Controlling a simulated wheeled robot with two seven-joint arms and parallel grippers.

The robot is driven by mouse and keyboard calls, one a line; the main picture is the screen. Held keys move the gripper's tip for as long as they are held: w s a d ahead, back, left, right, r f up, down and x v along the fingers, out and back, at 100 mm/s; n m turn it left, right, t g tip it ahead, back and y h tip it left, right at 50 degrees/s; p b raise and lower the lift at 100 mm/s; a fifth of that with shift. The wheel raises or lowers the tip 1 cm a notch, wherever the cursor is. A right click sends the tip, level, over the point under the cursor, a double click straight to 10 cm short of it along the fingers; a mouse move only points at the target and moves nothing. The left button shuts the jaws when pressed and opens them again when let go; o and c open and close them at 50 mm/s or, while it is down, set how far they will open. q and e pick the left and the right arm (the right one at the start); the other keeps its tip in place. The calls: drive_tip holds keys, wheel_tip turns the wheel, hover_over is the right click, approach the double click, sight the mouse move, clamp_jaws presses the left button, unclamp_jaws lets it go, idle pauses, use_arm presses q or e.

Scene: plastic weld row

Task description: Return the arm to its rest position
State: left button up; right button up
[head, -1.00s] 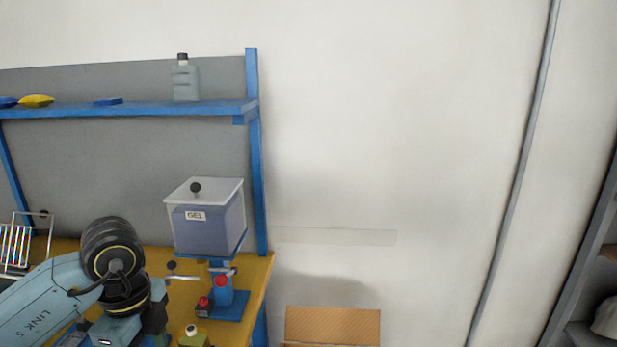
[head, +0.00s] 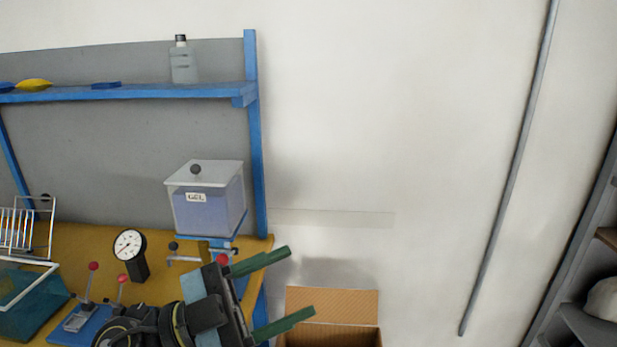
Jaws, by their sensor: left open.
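My left arm comes in at the bottom left of the head view, low over the right part of the bench. Its left gripper (head: 300,284) points right, past the bench's right edge. Its two green fingers are wide apart with nothing between them. The gripper is in front of the blue stand under the gel container and hides part of it. My right gripper and right arm are not in view.
The yellow bench (head: 75,238) holds a gel container (head: 205,208), a dial gauge (head: 130,245), a wire rack (head: 22,228) and a teal tank (head: 28,300). A blue shelf (head: 150,93) is above. An open cardboard box (head: 332,303) stands right of the bench. Wall space beyond is clear.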

use_arm(q)
drive_tip(key=w+a+f+n+t+y, duration=0.1)
drive_tip(key=w+a+n+t+y, duration=0.2)
drive_tip(key=a+n+t+y, duration=0.45)
drive_tip(key=w+a+f+n+t+y, duration=0.2)
drive_tip(key=w+a+n+t+y, duration=0.15)
drive_tip(key=n+t+y, duration=0.4)
drive_tip(key=s+a+f+n+g+y, duration=0.3)
drive_tip(key=a+f+n+g+y, duration=0.3)
drive_tip(key=f, duration=0.6)
drive_tip(key=s+a+f+g, duration=0.1)
drive_tip(key=s+f+g, duration=1)
drive_tip(key=s+f, duration=0.75)
wheel_tip(320, 180, down, 22)
drive_tip(key=s+m+g, duration=0.1)
drive_tip(key=s, duration=0.1)
drive_tip(key=s+a+f+g, duration=0.1)
drive_tip(key=s+a+f, duration=0.2)
drive_tip(key=s+f, duration=1.2)
drive_tip(key=shift+s+a+f+g, duration=0.2)
drive_tip(key=shift+s+f+g, duration=0.1)
drive_tip(key=shift+s, duration=0.6)
